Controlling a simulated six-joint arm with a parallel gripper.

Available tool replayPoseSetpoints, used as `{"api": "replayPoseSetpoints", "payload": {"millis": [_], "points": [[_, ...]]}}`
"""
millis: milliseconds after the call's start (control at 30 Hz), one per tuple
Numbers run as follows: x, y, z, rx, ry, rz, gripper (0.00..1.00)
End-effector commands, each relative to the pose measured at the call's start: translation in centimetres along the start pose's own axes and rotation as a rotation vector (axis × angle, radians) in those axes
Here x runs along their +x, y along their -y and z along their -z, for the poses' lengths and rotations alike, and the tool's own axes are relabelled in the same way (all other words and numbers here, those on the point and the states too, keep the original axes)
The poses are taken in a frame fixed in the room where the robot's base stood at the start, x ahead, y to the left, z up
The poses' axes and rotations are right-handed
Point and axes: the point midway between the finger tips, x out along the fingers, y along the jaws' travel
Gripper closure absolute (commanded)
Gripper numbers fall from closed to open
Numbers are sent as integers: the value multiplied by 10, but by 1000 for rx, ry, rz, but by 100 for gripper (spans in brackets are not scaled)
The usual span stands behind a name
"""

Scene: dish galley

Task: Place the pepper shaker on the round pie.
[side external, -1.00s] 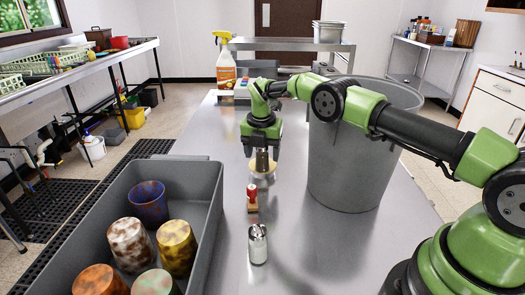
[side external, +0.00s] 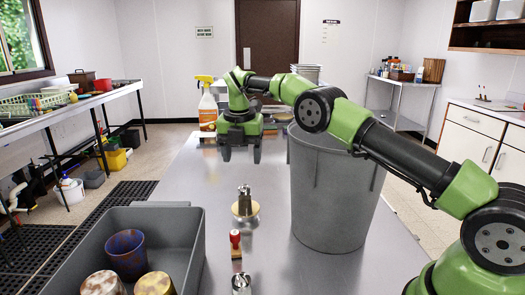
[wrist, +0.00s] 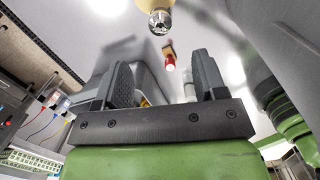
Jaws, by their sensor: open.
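A metallic shaker (side external: 245,196) stands upright on the small round pie (side external: 252,211) on the steel table in the side view. In the wrist view the shaker (wrist: 160,20) shows at the top, with part of the pale pie (wrist: 155,4) beyond it. Its label cannot be read. My gripper (side external: 241,158) is open and empty, above the shaker and apart from it; its two fingers (wrist: 163,72) stand wide apart in the wrist view. A second metallic shaker (side external: 241,285) stands at the front, cut by the frame edge.
A red-topped stamp (side external: 235,243) stands between the pie and the front shaker. A grey bin (side external: 185,245) with several mottled cups is at the left. A large grey barrel (side external: 330,200) is at the right. A yellow-topped spray bottle (side external: 207,108) stands at the back.

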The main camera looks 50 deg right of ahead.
Motion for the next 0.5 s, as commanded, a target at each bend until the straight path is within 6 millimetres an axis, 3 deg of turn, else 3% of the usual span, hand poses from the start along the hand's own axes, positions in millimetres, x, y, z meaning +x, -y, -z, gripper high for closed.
{"api": "replayPoseSetpoints", "payload": {"millis": [167,267,500], "points": [[-6,0,0,16,1,-5,35],[-24,1,3,101,6,-27,35],[-113,26,32,604,-21,-160,35]]}}
